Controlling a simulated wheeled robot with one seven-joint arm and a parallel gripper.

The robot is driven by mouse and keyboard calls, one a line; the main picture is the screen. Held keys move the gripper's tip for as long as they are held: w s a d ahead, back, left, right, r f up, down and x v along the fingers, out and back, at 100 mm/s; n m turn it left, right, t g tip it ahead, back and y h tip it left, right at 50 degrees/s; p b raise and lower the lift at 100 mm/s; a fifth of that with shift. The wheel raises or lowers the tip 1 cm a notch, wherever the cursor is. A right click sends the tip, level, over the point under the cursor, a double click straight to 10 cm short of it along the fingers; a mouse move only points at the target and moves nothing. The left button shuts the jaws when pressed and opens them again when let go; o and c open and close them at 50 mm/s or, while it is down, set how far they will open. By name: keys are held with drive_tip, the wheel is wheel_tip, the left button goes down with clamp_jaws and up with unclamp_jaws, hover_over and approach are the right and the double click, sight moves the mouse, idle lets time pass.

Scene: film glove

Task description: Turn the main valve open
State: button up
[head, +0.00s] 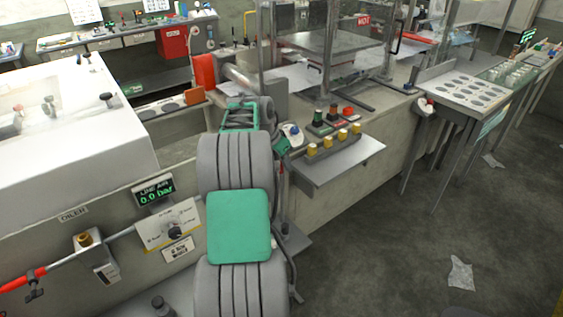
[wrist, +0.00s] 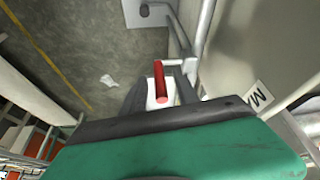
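In the wrist view a red bar-shaped handle (wrist: 160,80) points up from a white part (wrist: 157,104). The two dark fingers of my gripper (wrist: 160,92) stand on either side of them. I cannot tell whether the fingers touch or grip the handle. A partly visible label with the letter M (wrist: 258,97) is on the wall at the right. In the head view my grey and teal arm hides the gripper. A red lever (head: 22,280) sits on a pipe at the lower left; I cannot tell whether it is the same handle. A display (head: 153,190) reads LINE AIR 0.0 bar.
A selector panel (head: 170,228) is on the machine front, beside my arm. A shelf with yellow and red buttons (head: 338,165) juts out right of my arm. A tray table (head: 465,92) stands farther right. The floor (head: 400,250) is open, with scraps of paper (head: 460,272).

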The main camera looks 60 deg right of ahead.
drive_tip(key=shift+d+f, duration=0.1)
drive_tip(key=shift+f, duration=0.2)
drive_tip(key=shift+c, duration=0.3)
clamp_jaws()
idle(0.9)
